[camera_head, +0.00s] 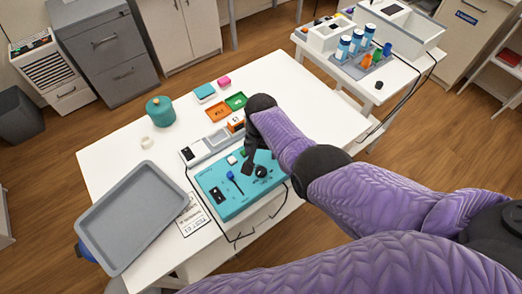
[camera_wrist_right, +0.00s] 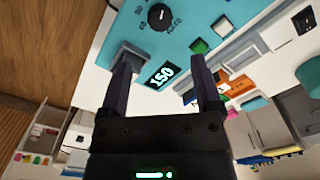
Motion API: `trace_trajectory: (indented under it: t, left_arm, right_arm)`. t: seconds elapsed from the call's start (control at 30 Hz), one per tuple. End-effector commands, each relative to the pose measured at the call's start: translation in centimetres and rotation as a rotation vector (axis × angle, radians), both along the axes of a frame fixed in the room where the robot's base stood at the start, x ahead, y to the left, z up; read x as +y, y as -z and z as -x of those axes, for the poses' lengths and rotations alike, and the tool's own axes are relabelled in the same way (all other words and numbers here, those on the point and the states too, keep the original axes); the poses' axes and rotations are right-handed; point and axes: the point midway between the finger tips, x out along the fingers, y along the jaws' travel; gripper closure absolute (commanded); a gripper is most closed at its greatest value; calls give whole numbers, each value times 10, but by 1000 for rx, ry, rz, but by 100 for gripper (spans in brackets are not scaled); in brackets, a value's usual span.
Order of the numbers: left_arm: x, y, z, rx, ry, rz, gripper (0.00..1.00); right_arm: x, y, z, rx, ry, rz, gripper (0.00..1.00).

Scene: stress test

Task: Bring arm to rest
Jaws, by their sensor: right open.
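My right arm, in a purple quilted sleeve, reaches in from the lower right of the head view. My right gripper (camera_head: 250,160) is over the right part of a teal panel (camera_head: 215,197) on the white table. In the right wrist view my gripper (camera_wrist_right: 160,80) has its two dark fingers well apart with nothing between them. Beyond the fingers the teal panel (camera_wrist_right: 205,12) shows a black knob (camera_wrist_right: 158,17), a green button (camera_wrist_right: 199,47) and a display reading 150 (camera_wrist_right: 161,76). My left gripper is not in view.
A grey tray (camera_head: 128,215) lies at the table's left end, overhanging its edge. A teal pot (camera_head: 160,111) and orange and green trays (camera_head: 236,101) stand further back. A second table (camera_head: 375,88) holds bottles. The white table's right end (camera_head: 320,110) is clear.

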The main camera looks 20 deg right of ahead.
Motion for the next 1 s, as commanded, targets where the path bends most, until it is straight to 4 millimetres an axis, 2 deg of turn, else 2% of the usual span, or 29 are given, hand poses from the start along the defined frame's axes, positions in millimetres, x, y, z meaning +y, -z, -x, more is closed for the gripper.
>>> trace_trajectory:
  t: [0.3,0.4,0.47,0.57,0.7,1.0]
  left_arm:
    - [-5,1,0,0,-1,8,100]
    - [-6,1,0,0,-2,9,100]
    - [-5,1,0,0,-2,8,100]
    - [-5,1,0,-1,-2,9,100]
    - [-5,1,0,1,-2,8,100]
    - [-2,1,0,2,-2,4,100]
  right_arm:
    - [0,2,1,-1,-2,0,18]
    - [-5,9,10,-21,-30,1,18]
    - [-12,15,25,-46,-72,4,18]
    - [-23,17,60,-99,-172,18,18]
    - [-32,2,106,-158,-299,40,18]
    - [-35,-46,176,-242,-491,66,18]
